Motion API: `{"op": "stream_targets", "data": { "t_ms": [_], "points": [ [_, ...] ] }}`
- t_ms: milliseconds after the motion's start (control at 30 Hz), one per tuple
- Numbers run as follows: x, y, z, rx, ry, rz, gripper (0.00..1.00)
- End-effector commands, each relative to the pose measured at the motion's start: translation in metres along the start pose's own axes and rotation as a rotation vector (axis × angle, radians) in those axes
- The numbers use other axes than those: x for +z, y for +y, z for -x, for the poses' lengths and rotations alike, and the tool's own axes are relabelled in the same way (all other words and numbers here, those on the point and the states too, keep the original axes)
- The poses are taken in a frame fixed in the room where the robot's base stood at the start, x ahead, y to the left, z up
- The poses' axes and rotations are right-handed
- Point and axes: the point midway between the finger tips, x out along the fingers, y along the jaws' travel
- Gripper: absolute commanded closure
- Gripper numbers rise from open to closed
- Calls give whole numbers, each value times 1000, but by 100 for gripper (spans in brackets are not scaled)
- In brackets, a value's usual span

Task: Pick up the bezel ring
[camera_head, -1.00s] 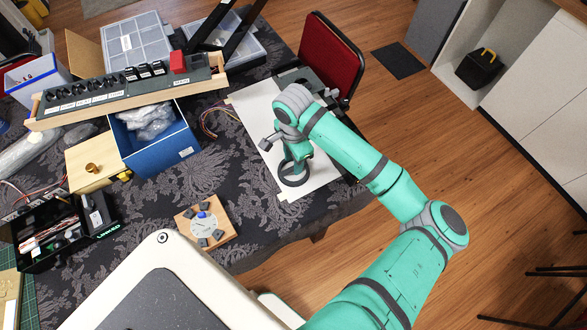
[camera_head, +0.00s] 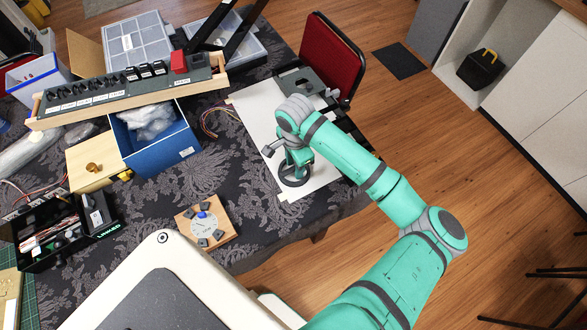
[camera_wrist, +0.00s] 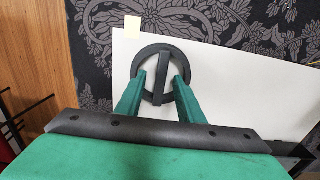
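The bezel ring (camera_head: 297,183) is a dark ring lying on a white sheet (camera_head: 262,117) on the table. In the wrist view the bezel ring (camera_wrist: 161,84) shows a straight dark bar across its middle. My gripper (camera_wrist: 161,77) is open, with one green finger on each side of the bar and gaps between them. Its fingertips overlap the ring in the picture; I cannot tell whether they touch it. In the head view my gripper (camera_head: 294,169) is over the ring, and its fingers partly hide it.
A red chair (camera_head: 330,58) stands behind the sheet. A blue box (camera_head: 160,150) and a long switch panel (camera_head: 130,92) are to the left. A wooden block with a dial (camera_head: 205,226) lies at the front left. The sheet around the ring is mostly clear.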

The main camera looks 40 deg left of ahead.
Motion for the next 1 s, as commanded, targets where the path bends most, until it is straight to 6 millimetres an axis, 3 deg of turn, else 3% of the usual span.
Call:
{"op": "stream_targets", "data": {
  "t_ms": [300, 467, 1000],
  "points": [
    [3, -2, -1, 0, 0, 7, 66],
    [3, -2, 0, 0, 0, 8, 100],
    [2, -2, 2, 1, 1, 8, 100]
  ]
}}
